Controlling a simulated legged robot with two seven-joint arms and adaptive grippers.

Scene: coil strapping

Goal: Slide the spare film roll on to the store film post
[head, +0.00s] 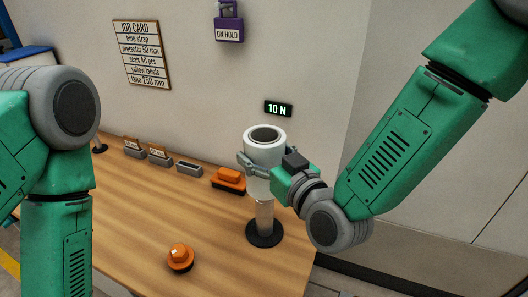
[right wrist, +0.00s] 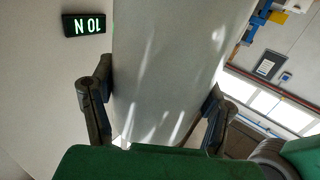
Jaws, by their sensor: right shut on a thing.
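The white film roll (head: 263,180) is upright in the head view, with its open bore facing up. My right gripper (head: 266,163) is shut on it, one finger on each side. In the right wrist view the roll (right wrist: 165,65) fills the space between the fingers (right wrist: 155,108). The store film post (head: 264,214), a shiny metal rod on a round black base (head: 264,235), shows directly below the roll. The post's upper part is hidden, so I cannot tell how far it is inside the roll. My left gripper is out of view.
An orange block (head: 229,180) lies left of the roll on the wooden table (head: 165,215), near several small grey bins (head: 160,157). An orange round knob (head: 180,257) sits near the front. A "10 N" display (head: 278,108) is on the wall behind.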

